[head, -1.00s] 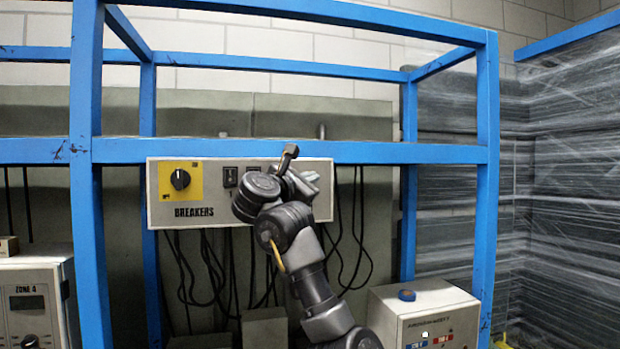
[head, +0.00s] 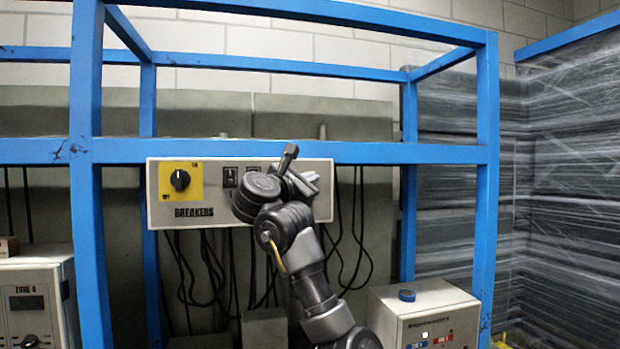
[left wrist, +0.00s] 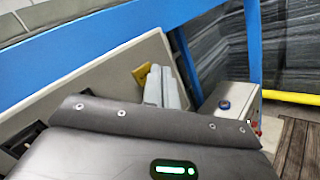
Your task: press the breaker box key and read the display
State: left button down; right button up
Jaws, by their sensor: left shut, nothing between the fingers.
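The breaker box (head: 213,196) is a pale grey panel lettered BREAKERS, hung below the blue rack's beam in the head view. Its left part has a yellow plate with a black rotary knob (head: 180,180), and a small dark switch (head: 230,177) sits right of that. My left gripper (head: 310,178) is shut and empty in front of the box's right end; the arm hides much of that part. In the left wrist view the closed fingers (left wrist: 164,88) point at the panel beside a yellow patch (left wrist: 141,76). I cannot tell whether they touch it. No key or display on this box is readable.
The blue rack frame (head: 300,152) crosses just above the box, with an upright (head: 88,230) at left. Dark cables (head: 355,235) hang below. A ZONE 4 unit (head: 45,280) stands lower left, and a box with a blue button (head: 407,295) lower right. Wrapped stacks fill the right.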

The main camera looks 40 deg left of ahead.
dwell(0.4)
pick_arm(q)
jog(key=shift+a, duration=0.1)
jog(key=shift+w+a, duration=0.25)
jog(key=shift+w+a+b, duration=0.15)
jog(key=shift+a+b, duration=0.1)
jog(key=shift+b, duration=0.15)
dwell(0.6)
jog(key=shift+d, duration=0.1)
dwell(0.3)
jog(key=shift+s+d+p, duration=0.45)
jog(key=shift+d, duration=0.05)
